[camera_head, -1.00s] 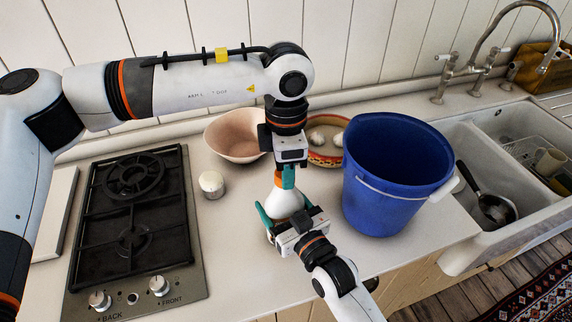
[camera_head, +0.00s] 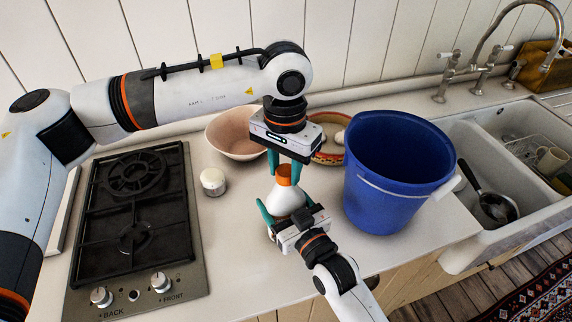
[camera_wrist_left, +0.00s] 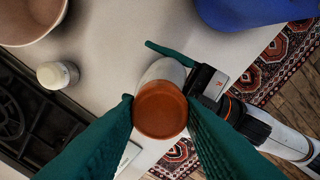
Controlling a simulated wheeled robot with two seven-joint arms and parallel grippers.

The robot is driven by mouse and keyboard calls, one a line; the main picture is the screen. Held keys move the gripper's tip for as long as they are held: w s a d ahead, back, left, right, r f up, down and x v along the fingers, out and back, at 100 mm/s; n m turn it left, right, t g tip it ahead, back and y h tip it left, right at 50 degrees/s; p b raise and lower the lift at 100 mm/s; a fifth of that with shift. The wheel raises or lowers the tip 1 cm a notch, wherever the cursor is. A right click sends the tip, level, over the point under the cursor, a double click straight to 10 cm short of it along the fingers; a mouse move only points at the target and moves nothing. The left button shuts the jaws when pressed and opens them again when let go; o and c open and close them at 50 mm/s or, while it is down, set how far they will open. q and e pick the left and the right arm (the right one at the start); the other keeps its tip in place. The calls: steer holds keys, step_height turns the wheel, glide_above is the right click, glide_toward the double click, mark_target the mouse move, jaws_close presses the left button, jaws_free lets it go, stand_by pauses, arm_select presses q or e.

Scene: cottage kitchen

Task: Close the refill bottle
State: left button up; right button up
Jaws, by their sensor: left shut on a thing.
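The white refill bottle (camera_head: 284,200) stands upright on the worktop, with an orange cap (camera_head: 284,174) on its top. The bottle (camera_wrist_left: 163,70) and the round orange cap (camera_wrist_left: 160,109) also show in the left wrist view. My left gripper (camera_head: 286,166) points down from above, its teal fingers shut on the cap from two sides. My right gripper (camera_head: 285,206) comes from the front with its teal fingers around the bottle's body, apparently holding it. How the cap sits on the neck is hidden.
A blue bucket (camera_head: 385,200) stands close on the right, before the sink (camera_head: 480,225). A pink bowl (camera_head: 232,138) and a patterned dish (camera_head: 328,157) stand behind. A small white jar (camera_head: 213,181) and the hob (camera_head: 135,230) are on the left.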

arm_select(q)
steer(key=m, duration=0.5)
steer(key=shift+w+a+m, duration=0.1)
steer(key=shift+m, duration=0.2)
steer(key=o, duration=1)
steer(key=shift+c, duration=0.2)
steer(key=shift+r, duration=2.25)
steer(key=shift+c, duration=0.5)
